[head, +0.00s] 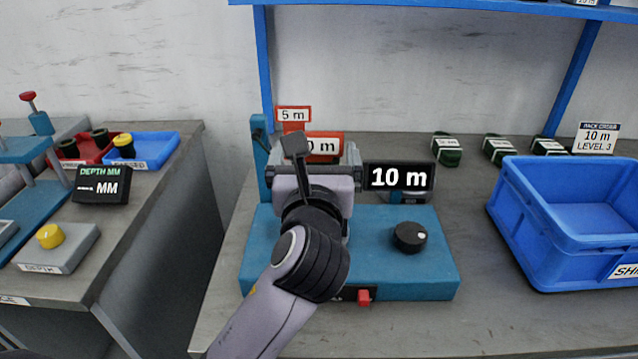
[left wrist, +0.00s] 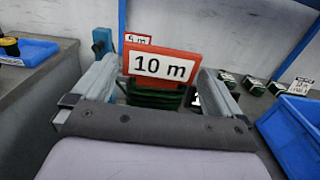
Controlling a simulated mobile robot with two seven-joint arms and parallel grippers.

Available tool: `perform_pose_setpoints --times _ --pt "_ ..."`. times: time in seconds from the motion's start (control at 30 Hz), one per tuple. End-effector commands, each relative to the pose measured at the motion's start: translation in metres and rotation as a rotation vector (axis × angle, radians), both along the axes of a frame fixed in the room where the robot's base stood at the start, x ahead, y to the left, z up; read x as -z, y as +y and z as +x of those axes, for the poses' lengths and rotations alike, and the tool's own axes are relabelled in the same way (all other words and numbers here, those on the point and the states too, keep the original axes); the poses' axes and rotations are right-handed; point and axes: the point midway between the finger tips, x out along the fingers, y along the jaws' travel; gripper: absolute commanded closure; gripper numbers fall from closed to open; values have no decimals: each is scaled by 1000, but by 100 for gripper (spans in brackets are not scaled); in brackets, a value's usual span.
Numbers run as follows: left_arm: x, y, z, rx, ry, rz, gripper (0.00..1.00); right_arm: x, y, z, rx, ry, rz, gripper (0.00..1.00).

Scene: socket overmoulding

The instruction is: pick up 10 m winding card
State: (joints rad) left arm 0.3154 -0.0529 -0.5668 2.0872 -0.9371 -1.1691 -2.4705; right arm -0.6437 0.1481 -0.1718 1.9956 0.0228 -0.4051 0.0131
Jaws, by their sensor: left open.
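The 10 m winding card (head: 330,145) is a red-orange card with a white label, standing upright behind my left gripper in the head view, which partly covers it. In the left wrist view the card (left wrist: 161,66) faces me between the two fingers, with dark green coils below it. My left gripper (head: 305,158) is open, its fingers (left wrist: 155,92) to either side of the card's lower part; I cannot tell whether they touch anything. A 5 m card (head: 293,114) stands just behind it. My right gripper is not in view.
A teal machine (head: 410,270) with a black knob and a 10 m display (head: 399,177) lies under my arm. A blue crate (head: 510,235) stands to the right. Several green packs (head: 447,150) sit at the back. A second bench with trays is at left.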

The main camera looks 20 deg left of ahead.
Motion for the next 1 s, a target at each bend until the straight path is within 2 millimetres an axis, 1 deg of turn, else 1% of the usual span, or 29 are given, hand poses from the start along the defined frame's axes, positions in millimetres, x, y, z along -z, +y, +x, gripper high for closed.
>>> perform_pose_setpoints --times 0.2,0.3,0.4,0.57,0.6,0.67,0.7,0.77,0.8,1.0 --pt "-2 10 32 0 0 0 0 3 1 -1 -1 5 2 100" --pt "-1 12 41 2 1 -1 0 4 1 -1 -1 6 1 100" --pt "-1 13 44 4 1 -2 0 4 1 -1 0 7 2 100" --pt "-1 13 44 4 1 -2 0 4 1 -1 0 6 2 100" --pt "-1 13 44 4 0 -2 6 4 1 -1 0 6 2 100" --pt "-1 13 44 4 1 -2 26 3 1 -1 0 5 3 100" --pt "-1 13 44 4 1 -2 39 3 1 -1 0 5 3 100" --pt "-1 13 44 4 1 -2 59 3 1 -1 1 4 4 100" --pt "-1 13 44 4 1 -3 72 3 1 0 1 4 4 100" --pt "-3 13 44 4 -3 -3 72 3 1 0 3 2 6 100"
